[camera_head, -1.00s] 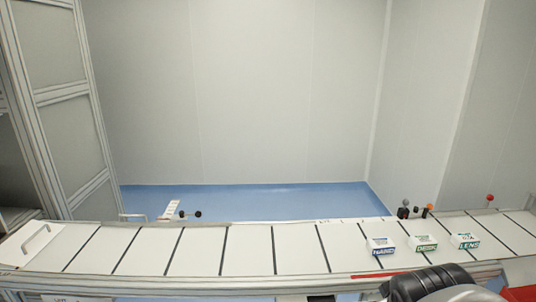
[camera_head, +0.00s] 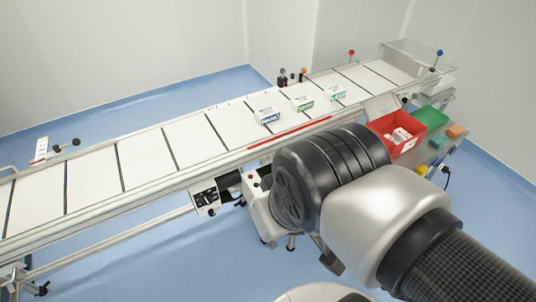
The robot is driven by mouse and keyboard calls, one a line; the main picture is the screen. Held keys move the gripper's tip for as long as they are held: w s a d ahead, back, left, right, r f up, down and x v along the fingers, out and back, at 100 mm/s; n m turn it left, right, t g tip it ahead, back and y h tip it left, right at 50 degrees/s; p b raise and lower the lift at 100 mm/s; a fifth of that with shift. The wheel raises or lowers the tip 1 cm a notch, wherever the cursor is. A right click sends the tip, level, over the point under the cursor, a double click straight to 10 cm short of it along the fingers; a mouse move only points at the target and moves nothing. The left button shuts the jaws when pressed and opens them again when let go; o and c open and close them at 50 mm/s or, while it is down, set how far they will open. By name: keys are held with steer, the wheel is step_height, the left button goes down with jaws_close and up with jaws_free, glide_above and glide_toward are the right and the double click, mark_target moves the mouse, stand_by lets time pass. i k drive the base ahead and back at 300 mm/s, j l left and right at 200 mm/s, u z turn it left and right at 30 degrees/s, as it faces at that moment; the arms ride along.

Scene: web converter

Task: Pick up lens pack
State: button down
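The lens pack (camera_head: 335,92) is a small white box with green lettering. It is the rightmost of three small packs standing in a row on the white conveyor (camera_head: 187,147). Its lettering is too small to read clearly now, but it read LENS in the earlier view. A pack with green lettering (camera_head: 303,103) is just left of it, and a pack with blue lettering (camera_head: 267,116) is further left. My arm crosses the lower right, in front of the conveyor. My gripper is out of view.
A red bin (camera_head: 411,127) with white items and a green bin (camera_head: 432,117) stand right of the conveyor. Small knobbed posts (camera_head: 283,77) stand along its far edge. A red strip (camera_head: 290,132) runs along the near edge. Blue floor (camera_head: 120,260) is open in front.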

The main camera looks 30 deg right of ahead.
mark_target(337, 92)
steer(key=z, duration=1.3)
steer(key=i+l+u, duration=0.1)
steer(key=u, duration=0.55)
steer(key=i+l+u, duration=0.1)
steer(key=l, duration=0.3)
steer(key=i+l+u, duration=0.15)
steer(key=l, duration=0.25)
steer(key=i+l+u, duration=0.1)
steer(key=i+l, duration=0.15)
steer(key=l, duration=0.15)
steer(key=i+l+u, duration=0.15)
steer(key=l, duration=0.3)
steer(key=i+l+u, duration=0.1)
steer(key=l, duration=0.35)
steer(key=i+l+u, duration=0.1)
steer(key=l, duration=0.35)
